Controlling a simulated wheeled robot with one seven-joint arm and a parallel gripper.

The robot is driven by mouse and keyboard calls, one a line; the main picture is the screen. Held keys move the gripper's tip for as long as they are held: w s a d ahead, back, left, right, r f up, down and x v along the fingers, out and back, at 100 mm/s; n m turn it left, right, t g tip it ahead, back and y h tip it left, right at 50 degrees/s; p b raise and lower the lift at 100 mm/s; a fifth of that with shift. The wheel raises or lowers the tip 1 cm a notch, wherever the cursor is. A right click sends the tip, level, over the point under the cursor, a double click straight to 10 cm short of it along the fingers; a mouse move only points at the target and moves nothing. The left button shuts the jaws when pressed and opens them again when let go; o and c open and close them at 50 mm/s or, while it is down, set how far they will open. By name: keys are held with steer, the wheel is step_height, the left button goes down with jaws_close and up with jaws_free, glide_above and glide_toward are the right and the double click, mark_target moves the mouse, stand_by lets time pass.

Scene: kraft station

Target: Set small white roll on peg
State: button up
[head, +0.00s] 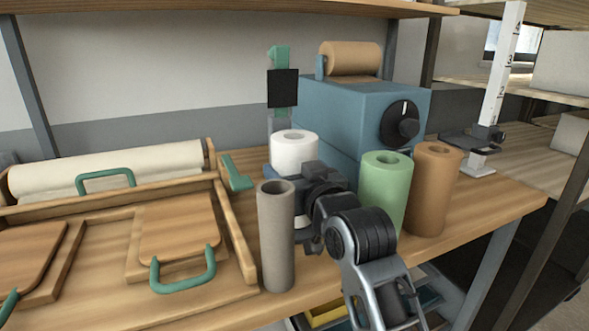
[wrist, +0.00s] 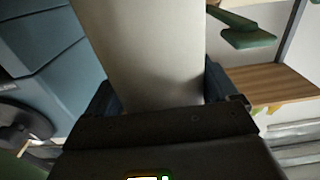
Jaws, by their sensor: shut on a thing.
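The small white roll (head: 294,152) stands about upright in front of the blue machine, its hollow top end showing in the head view. My gripper (head: 292,174) is shut on it, and my wrist hides its lower part. In the wrist view the pale roll (wrist: 145,45) fills the space between the dark blue fingers of my gripper (wrist: 160,90). I cannot tell whether the roll's bottom touches anything. I cannot make out a bare peg in either view.
A grey tube (head: 277,235) stands left of my wrist; a green roll (head: 385,190) and brown roll (head: 435,190) stand right. The blue machine (head: 365,110) is behind. A green-handled upright (head: 280,90) rises behind the white roll. Wooden trays (head: 235,235) fill the left.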

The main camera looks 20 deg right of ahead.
stand_by(0.4)
steer(key=o, duration=1.2)
steer(key=shift+f, duration=0.2)
steer(key=shift+r, duration=0.1)
